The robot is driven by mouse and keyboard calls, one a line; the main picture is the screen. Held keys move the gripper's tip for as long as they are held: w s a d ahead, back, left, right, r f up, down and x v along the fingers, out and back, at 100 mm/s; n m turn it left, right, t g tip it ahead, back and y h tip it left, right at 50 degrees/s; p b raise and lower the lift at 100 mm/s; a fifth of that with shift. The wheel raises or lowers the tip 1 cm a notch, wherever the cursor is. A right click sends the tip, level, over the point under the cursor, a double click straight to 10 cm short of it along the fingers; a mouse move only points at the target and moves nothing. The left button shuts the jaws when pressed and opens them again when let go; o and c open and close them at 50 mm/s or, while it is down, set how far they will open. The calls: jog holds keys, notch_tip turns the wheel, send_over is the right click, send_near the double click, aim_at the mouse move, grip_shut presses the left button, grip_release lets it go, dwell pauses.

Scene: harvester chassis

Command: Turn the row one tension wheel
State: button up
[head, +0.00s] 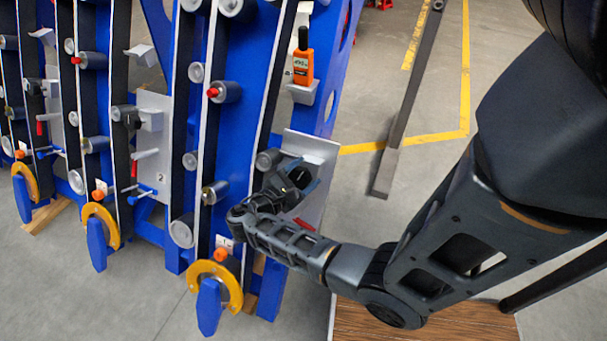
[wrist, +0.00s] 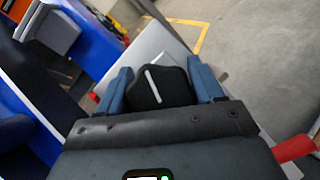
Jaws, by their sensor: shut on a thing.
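The row one tension wheel (wrist: 158,92) is a black, rounded knob with a white line on its face. In the wrist view it sits between the two blue fingers of my gripper (wrist: 160,70), which are closed on its sides. There the arm and gripper hide most of the wheel. The white line leans slightly, its upper end to the left.
A red handle (wrist: 296,148) lies right of my gripper in the wrist view. An orange bottle (head: 303,62) stands on a small ledge above the plate. Blue frames with rollers and yellow rings (head: 215,283) run leftward. Open floor lies right, with a dark post (head: 410,95).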

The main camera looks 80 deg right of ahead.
aim_at(297, 181)
dwell(0.4)
jog(key=o, duration=1)
jog(key=shift+c, duration=0.2)
jog(key=shift+b+v, duration=0.4)
jog(key=shift+v, duration=3.55)
